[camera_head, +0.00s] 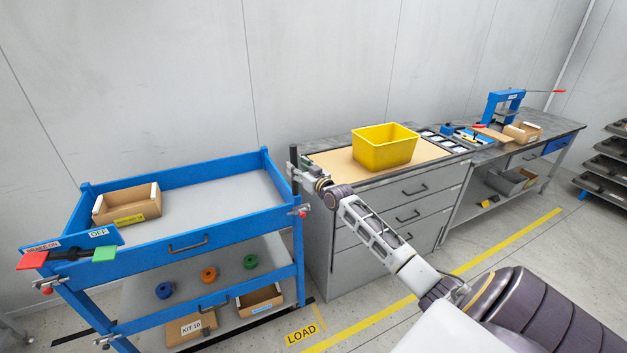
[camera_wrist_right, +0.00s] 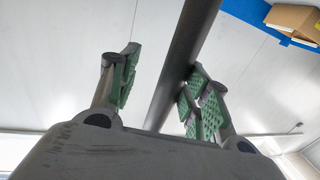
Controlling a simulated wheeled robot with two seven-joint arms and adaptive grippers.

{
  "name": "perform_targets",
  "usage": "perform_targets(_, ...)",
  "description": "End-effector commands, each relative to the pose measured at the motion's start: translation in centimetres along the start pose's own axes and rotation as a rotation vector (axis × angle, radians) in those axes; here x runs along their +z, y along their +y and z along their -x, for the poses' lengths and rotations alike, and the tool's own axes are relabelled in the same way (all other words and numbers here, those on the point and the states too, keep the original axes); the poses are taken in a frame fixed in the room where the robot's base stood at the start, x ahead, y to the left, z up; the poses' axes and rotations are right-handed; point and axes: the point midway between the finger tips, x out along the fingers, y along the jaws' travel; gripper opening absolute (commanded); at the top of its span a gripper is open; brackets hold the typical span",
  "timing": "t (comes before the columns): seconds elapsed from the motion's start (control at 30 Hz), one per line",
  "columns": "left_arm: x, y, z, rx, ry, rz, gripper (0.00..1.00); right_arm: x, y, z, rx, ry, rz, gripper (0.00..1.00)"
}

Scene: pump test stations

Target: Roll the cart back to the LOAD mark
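The blue cart (camera_head: 205,244) stands at the left, with a grey top tray and a lower shelf. The yellow LOAD mark (camera_head: 301,333) lies on the floor just in front of its right end. A dark upright bar (camera_head: 294,158) rises at the cart's right end. My right gripper (camera_head: 296,178) is at this bar. In the wrist view the bar (camera_wrist_right: 186,55) passes between the green-padded fingers, nearer the right one, with a gap on the left. A brake lever (camera_head: 72,254) sits at the cart's left end between red and green pads; its setting is unclear. My left gripper is out of view.
A cardboard box (camera_head: 127,204) sits in the cart's top tray; spools and boxes are on its lower shelf. A grey drawer bench (camera_head: 392,222) with a yellow bin (camera_head: 385,147) stands close to the cart's right. Open floor lies in front, crossed by a yellow line (camera_head: 507,241).

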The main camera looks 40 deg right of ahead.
Motion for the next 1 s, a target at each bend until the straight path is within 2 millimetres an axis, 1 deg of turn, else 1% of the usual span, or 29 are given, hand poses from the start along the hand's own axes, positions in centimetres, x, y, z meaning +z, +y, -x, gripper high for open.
perform_targets(1.0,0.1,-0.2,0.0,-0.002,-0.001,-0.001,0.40,0.1,-0.2,7.2,-0.002,-0.001,0.000,0.46)
